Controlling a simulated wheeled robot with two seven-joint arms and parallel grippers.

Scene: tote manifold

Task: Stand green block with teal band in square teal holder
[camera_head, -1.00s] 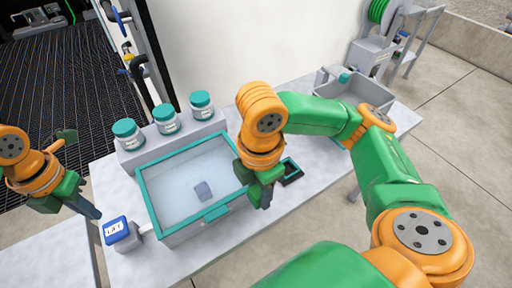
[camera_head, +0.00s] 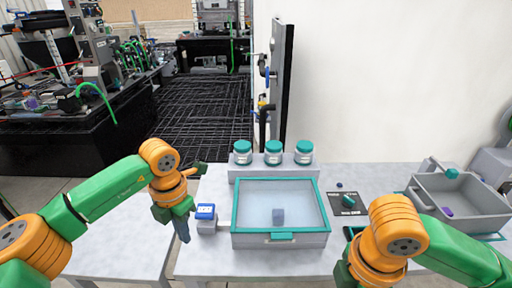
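A small dark green piece with a teal part (camera_head: 349,201) lies on a black mat (camera_head: 336,212) right of the glass-topped tote; it may be the green block, but it is too small to be sure. A teal-edged dark shape (camera_head: 349,232) shows just in front of the mat, partly hidden by my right arm; I cannot tell if it is the square holder. My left gripper (camera_head: 183,230) points down left of the tote, clear of these things; its fingers overlap. My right gripper (camera_head: 345,275) is low at the front edge, its fingertips hidden or out of frame.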

